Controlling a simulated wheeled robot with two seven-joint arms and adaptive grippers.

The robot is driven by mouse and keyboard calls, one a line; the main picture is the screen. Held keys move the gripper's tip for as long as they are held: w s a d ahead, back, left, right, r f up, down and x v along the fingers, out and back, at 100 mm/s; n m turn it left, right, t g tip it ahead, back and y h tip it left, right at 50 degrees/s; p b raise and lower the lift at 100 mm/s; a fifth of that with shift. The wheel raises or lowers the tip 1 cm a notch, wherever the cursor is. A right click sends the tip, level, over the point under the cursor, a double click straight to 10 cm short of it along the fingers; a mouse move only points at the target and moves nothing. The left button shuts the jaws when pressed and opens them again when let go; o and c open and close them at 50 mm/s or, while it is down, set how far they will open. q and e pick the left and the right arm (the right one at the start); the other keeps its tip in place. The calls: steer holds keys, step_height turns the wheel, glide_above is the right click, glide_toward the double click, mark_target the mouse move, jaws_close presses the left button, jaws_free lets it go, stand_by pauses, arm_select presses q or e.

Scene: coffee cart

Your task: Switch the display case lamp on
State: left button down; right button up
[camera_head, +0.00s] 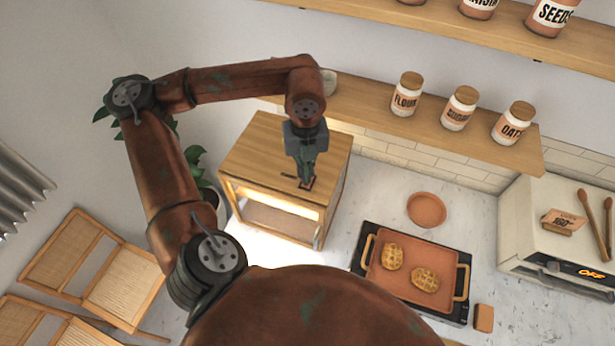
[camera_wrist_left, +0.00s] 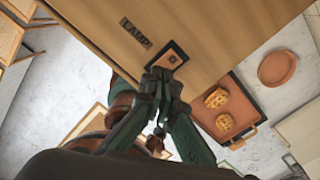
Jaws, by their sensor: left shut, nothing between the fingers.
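The wooden display case (camera_head: 262,148) stands on the counter at the back, left of centre in the head view. Light glows from inside its front. In the left wrist view its wooden top (camera_wrist_left: 215,30) carries a dark "LAMP" label (camera_wrist_left: 136,33) and, next to it, a switch plate (camera_wrist_left: 167,58). My left gripper (camera_head: 306,184) is shut and empty, pointing down at the switch on the case top. In the left wrist view its fingertips (camera_wrist_left: 163,75) lie at the plate's edge and partly cover it; I cannot tell whether they touch. My right gripper is not in view.
A griddle tray (camera_head: 382,279) with two waffles stands right of the case, with a round terracotta dish (camera_head: 426,209) behind it. A shelf (camera_head: 390,118) with jars hangs above the back. A white oven (camera_head: 560,225) stands far right. A plant (camera_head: 196,165) is left of the case.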

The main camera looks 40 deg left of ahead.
arm_select(q)
steer(key=shift+r+p, duration=1.2)
steer(key=shift+r, duration=1.3)
